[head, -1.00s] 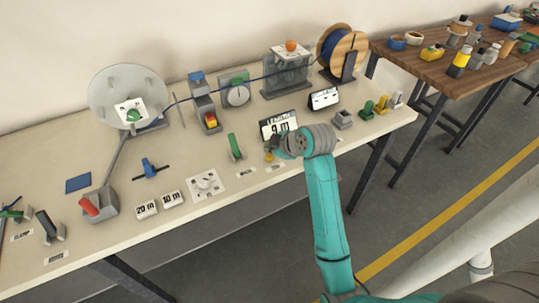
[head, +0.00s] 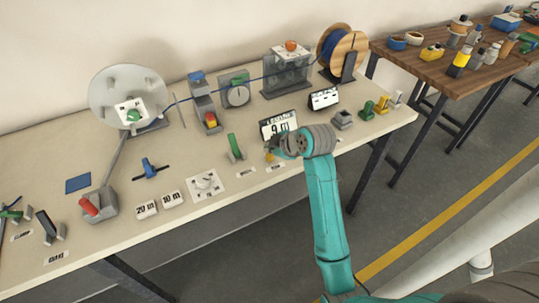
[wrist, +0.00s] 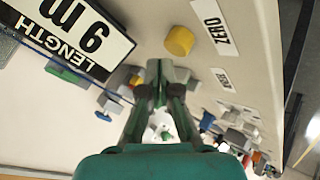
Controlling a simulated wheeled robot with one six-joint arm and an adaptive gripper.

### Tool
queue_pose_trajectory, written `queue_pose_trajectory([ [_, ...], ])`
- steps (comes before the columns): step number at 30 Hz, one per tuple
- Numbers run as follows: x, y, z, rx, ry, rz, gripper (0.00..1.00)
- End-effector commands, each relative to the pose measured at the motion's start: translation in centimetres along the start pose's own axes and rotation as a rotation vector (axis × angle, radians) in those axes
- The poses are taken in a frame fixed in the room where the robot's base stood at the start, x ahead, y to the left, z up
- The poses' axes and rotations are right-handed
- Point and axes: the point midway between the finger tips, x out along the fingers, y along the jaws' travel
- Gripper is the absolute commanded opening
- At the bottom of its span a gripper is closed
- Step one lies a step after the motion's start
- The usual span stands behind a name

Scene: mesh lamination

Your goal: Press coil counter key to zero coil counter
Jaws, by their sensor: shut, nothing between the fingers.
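The coil counter display (head: 279,124) reads "LENGTH 9 m" and stands on the bench; it also shows upside down at the upper left of the wrist view (wrist: 68,35). A round yellow key (wrist: 179,40) sits next to a white "ZERO" label (wrist: 214,27). In the head view the key (head: 269,156) is partly hidden by my gripper (head: 271,144). My gripper is shut and empty, its fingertips (wrist: 160,72) just beside the key in the wrist picture. They look apart from it; the height gap cannot be told.
A green lever (head: 235,147) stands left of my gripper. A white dial plate (head: 206,185) and number cards (head: 146,209) lie along the front. A second small display (head: 323,98) and a grey block (head: 343,119) stand to the right. A blue cable (head: 255,80) runs behind.

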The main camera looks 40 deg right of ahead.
Motion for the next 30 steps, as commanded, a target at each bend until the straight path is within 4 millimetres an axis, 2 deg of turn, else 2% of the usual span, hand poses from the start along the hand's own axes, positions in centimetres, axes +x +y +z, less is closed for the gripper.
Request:
queue_pose_trajectory([
  [30,0.77,-0.58,0.57,0.0,0.0,-0.001,0.0],
])
